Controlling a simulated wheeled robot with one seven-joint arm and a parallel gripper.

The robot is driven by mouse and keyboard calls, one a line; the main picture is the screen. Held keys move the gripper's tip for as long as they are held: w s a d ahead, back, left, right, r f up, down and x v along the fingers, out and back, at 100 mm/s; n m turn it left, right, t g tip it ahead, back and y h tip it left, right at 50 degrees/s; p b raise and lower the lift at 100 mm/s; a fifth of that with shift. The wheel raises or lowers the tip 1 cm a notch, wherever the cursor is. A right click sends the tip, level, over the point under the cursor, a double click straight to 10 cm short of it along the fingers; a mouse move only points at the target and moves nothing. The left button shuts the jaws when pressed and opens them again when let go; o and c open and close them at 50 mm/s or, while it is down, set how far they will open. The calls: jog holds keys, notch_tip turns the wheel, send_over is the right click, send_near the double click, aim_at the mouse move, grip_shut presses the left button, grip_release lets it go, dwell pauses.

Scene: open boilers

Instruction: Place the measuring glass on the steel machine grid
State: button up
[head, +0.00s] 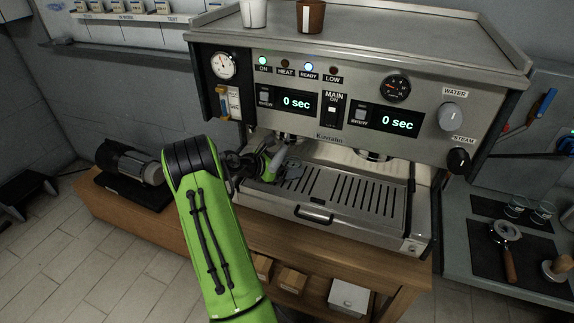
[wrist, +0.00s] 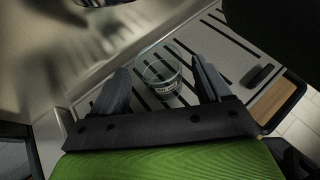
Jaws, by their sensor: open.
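The measuring glass (wrist: 160,76) is a small clear cup with a dark label band. In the wrist view it appears to stand upright on the slotted steel machine grid (wrist: 228,42). My gripper (wrist: 160,80) is open, with one finger on each side of the glass and a visible gap to each. In the head view my gripper (head: 284,168) is low over the left end of the grid (head: 345,198), under the machine's front. I cannot make out the glass clearly there.
The espresso machine body (head: 335,100) overhangs the grid, with a handle (head: 313,214) on the tray's front. Two small glasses (head: 515,208) and a portafilter (head: 506,240) are on the right counter. A white cup (head: 253,13) and a brown cup (head: 310,15) stand on top. The grid's right side is clear.

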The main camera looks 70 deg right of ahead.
jog(key=shift+r, duration=0.1)
jog(key=w+a+r+m+t+y+p, duration=0.1)
jog(key=w+a+r+m+t, duration=0.3)
jog(key=a, duration=0.6)
jog(key=w+a+r+m+t+y, duration=0.1)
jog(key=w+a+r+t+y, duration=0.1)
jog(key=w+a+r, duration=0.6)
jog(key=w+a+r+m+t+y+p, duration=0.15)
jog(key=w+a+t, duration=0.25)
jog(key=a, duration=0.9)
jog(key=s+a+r+m+t+y, duration=0.1)
jog(key=s+a, duration=0.4)
jog(key=a, duration=0.5)
jog(key=s+a+r+m+t+y, duration=0.1)
jog(key=s+a+y, duration=0.3)
jog(key=a, duration=0.7)
jog(key=shift+s+r+m+t, duration=0.35)
jog(key=shift+s+m+t, duration=0.45)
jog(key=shift+s+m, duration=0.05)
